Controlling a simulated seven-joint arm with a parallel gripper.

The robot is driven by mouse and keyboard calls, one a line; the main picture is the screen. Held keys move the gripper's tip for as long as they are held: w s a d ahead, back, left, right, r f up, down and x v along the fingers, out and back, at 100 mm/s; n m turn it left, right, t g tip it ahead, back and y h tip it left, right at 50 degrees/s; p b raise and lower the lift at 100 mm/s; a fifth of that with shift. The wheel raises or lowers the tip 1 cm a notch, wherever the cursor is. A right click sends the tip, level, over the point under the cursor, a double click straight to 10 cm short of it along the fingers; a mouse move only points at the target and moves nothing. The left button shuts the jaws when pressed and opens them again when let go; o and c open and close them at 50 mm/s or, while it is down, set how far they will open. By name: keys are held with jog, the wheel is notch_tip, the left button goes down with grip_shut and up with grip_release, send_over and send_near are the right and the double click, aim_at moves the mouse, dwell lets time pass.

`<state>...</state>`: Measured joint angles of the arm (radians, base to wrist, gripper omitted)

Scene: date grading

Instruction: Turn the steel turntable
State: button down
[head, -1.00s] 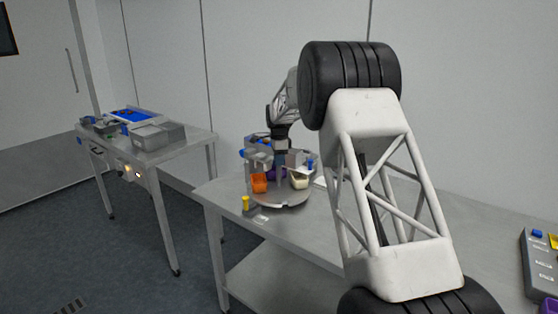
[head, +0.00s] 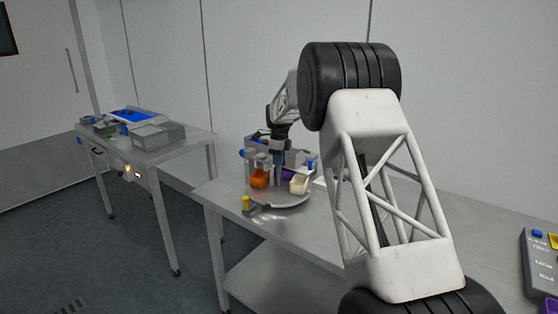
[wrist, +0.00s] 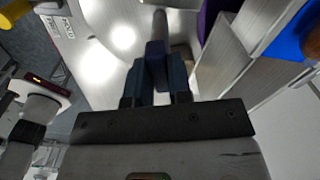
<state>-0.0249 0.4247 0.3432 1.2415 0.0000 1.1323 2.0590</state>
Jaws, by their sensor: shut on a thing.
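My gripper (head: 281,156) reaches down over the turntable among the containers. An orange container (head: 260,179) and a cream container (head: 299,185) sit on the disc.
A purple container (head: 288,173) is partly hidden behind the cream one. Grey partitions (wrist: 225,50) rise close right of my fingers. A second table (head: 190,141) with a grey box stands left, across a floor gap.

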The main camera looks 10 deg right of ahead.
jog(key=shift+m, duration=1.9)
jog(key=c, duration=1)
grip_release()
jog(key=shift+c, duration=0.2)
jog(key=shift+r, duration=0.1)
jog(key=shift+r, duration=3.85)
